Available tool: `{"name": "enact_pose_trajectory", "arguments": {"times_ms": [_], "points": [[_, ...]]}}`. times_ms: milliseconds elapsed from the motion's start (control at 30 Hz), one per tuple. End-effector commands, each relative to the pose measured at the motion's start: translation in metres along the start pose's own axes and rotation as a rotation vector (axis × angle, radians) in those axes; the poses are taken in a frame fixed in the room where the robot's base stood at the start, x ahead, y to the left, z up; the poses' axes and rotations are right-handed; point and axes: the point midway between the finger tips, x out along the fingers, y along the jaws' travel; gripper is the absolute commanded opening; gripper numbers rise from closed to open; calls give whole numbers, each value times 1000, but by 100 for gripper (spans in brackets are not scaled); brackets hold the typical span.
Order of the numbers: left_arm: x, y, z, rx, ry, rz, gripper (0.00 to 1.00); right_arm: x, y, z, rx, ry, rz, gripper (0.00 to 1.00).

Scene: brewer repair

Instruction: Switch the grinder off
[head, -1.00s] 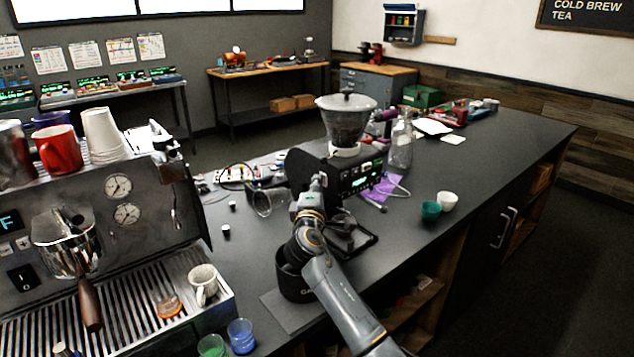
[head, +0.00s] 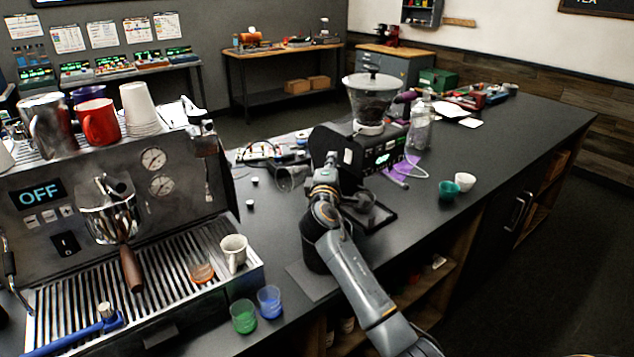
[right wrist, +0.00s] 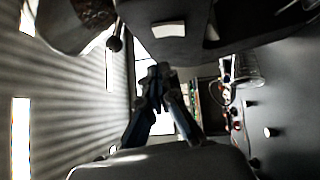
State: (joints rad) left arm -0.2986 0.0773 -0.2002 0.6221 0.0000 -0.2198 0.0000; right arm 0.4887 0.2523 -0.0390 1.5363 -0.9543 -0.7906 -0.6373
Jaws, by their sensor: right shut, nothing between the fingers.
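The grinder (head: 340,143) is a black box with a clear hopper (head: 371,98) of dark beans on top. Its front panel (head: 383,158) has lit green digits. A small white plate, perhaps the switch, is on its side (head: 348,157); a white rectangle on a dark body also shows in the right wrist view (right wrist: 169,29). My right gripper (head: 329,160) is at the grinder's near left side, shut and empty. Its closed fingers (right wrist: 159,72) point toward that body in the right wrist view. I cannot tell if they touch it. My left gripper is not in view.
The espresso machine (head: 60,235), its display reading OFF, stands at the left. Green (head: 243,316) and blue (head: 269,301) cups stand at the counter's front. The counter right of the small cups (head: 465,181) is clear.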

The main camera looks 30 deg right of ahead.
Motion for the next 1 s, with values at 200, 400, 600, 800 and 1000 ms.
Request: {"name": "enact_pose_trajectory", "arguments": {"times_ms": [200, 400, 600, 800, 1000], "points": [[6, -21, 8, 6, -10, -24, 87, -22, 2, 0, 2, 2, 1, 0], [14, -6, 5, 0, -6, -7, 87, -52, 7, 0, 3, 3, 0, 0], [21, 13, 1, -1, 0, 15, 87, -83, 12, 0, 2, 3, 0, 0], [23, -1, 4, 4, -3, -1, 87, -97, 16, 1, 1, 1, 0, 0], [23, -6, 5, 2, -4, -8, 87, -98, 17, 1, 0, 1, 0, 0]]}}
